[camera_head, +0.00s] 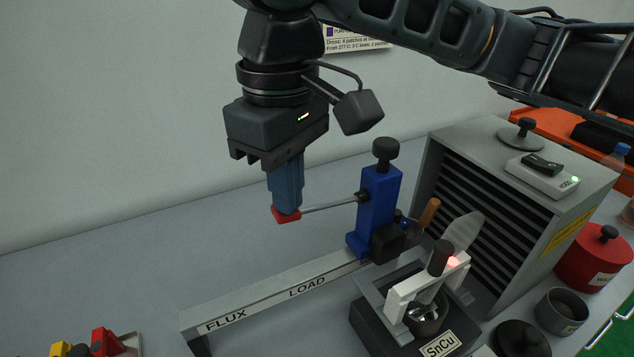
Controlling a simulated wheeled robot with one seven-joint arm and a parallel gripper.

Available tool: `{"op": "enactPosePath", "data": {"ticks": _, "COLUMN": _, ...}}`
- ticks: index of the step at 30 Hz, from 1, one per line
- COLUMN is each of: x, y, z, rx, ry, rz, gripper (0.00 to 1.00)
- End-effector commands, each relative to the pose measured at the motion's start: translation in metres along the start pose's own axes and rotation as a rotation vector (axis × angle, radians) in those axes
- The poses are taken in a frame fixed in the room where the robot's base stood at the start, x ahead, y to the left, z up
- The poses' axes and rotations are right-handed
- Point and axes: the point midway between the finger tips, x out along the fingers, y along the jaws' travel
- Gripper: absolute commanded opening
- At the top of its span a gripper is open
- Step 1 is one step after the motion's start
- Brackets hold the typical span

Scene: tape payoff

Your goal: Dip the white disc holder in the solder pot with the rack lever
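The rack's blue carriage (377,212) stands on a grey rail at centre, with a black knob on top. A thin metal lever (332,204) runs from it leftward to a red piece (286,214) at my fingertips. My gripper (286,208) points down there; its fingers overlap in this view, so I cannot tell whether they close on the lever. The solder pot (425,320), labelled SnCu, sits in a dark housing right of the rail. A white bracket-like part (412,283), likely the disc holder, stands over the pot with a black knob. Its exact height is unclear.
The rail (270,298) reads FLUX and LOAD. A grey slatted unit (510,195) stands behind the pot. A grey paddle (464,230) leans beside it. Red can (594,262) and grey cup (561,310) are at right. The table left of the rail is mostly clear.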

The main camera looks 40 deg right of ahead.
Motion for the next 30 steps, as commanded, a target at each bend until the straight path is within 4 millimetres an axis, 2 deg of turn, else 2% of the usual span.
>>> {"op": "enactPosePath", "data": {"ticks": 24, "x": -0.047, "y": 0.0, "z": 0.0, "rx": 0.0, "ry": 0.0, "rz": -0.001, "gripper": 0.0}}
{"op": "enactPosePath", "data": {"ticks": 30, "x": -0.05, "y": 0.0, "z": 0.0, "rx": 0.0, "ry": 0.0, "rz": 0.0, "gripper": 0.0}}
